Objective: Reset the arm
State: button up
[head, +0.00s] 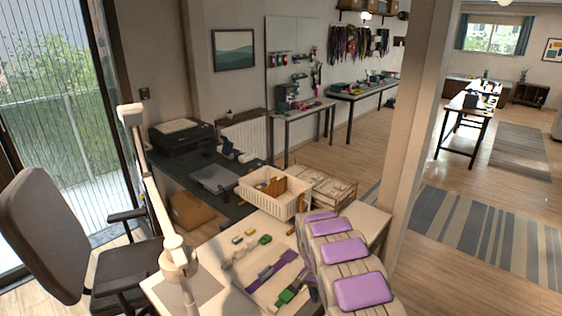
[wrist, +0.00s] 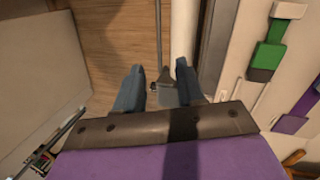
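My gripper (wrist: 160,66) shows in the wrist view as two blue-grey fingers standing well apart. No held object shows between them; a small grey shape is seen through the gap, and I cannot tell what it is. Wood floor lies beyond the fingers. My grey arm with purple pads (head: 340,250) reaches over the near right of the worktable in the head view. Its fingers cannot be made out there.
The pale worktable (head: 215,258) holds green and purple pieces (head: 285,296), a white basket (head: 253,197) and a wooden tray (head: 335,190). A white lamp (head: 178,258) stands at left, near a dark chair (head: 45,235). A pillar (head: 420,110) rises right. Open floor lies beyond.

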jog(key=s+d+r+n+b, duration=0.1)
jog(key=s+d+r+n, duration=0.15)
jog(key=s+r, duration=1.5)
jog(key=s+a+r+n+y, duration=0.1)
jog(key=s+r+n, duration=0.1)
jog(key=s, duration=1.1)
jog(key=s+a+r+n+y+b, duration=0.1)
jog(key=s+r+n, duration=0.1)
jog(key=s, duration=1.1)
jog(key=shift+s+r+t, duration=0.3)
jog(key=shift+r+t, duration=0.05)
jog(key=shift+t, duration=0.05)
